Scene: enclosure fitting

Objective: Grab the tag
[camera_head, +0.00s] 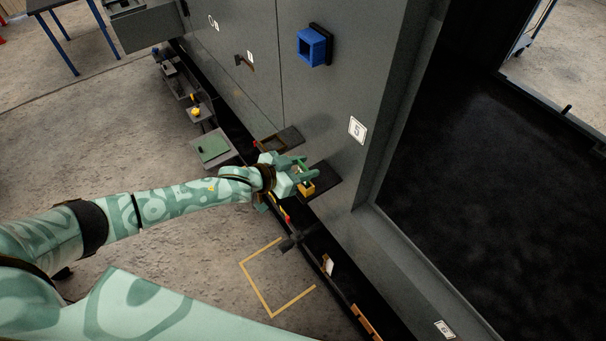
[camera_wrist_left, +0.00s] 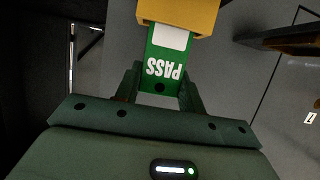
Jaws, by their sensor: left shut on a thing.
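The tag is a green strip with a white panel and the word PASS (camera_wrist_left: 164,68), seen upside down in the left wrist view. Its far end meets a yellow block (camera_wrist_left: 188,14), and I cannot tell whether it sits inside it. My left gripper (camera_wrist_left: 160,84) is shut on the tag, with one finger on each side. In the head view my left gripper (camera_head: 302,172) is at a small dark shelf on the grey wall, beside the yellow block (camera_head: 307,189). The tag is mostly hidden there by the fingers. My right gripper is out of view.
The dark shelf (camera_head: 327,180) juts from the grey enclosure wall (camera_head: 340,90). A blue square socket (camera_head: 312,46) is higher on the wall. A green-topped tray (camera_head: 213,148) stands left of the gripper. A yellow outline (camera_head: 258,287) marks open floor below.

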